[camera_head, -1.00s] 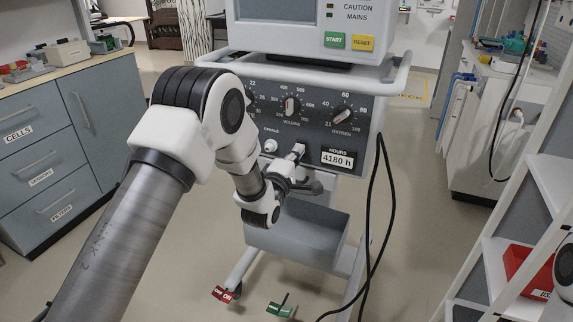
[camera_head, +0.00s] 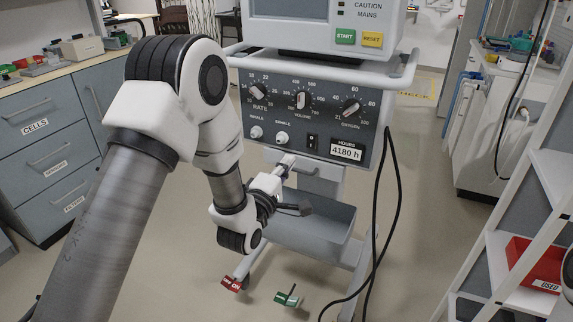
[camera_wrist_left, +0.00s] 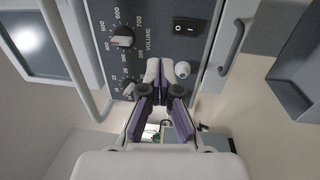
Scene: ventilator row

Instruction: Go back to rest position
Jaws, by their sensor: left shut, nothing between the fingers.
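My left gripper (camera_head: 288,162) is at the lower edge of the ventilator's dark control panel (camera_head: 330,130), below two small white knobs (camera_head: 281,139). Its fingers are together and hold nothing. In the left wrist view the purple-sided fingers (camera_wrist_left: 157,78) also show shut, with the panel (camera_wrist_left: 150,60) beyond them. A black rocker switch (camera_head: 312,142) is in plain view right of the white knobs; it also shows in the left wrist view (camera_wrist_left: 187,26). I cannot tell whether the fingertips touch the panel. My right gripper is not in view.
A grey tray (camera_head: 310,226) hangs below the panel. Black cables (camera_head: 398,200) hang on the right. Grey drawers (camera_head: 50,150) stand left, a white shelf with a red bin (camera_head: 535,265) right.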

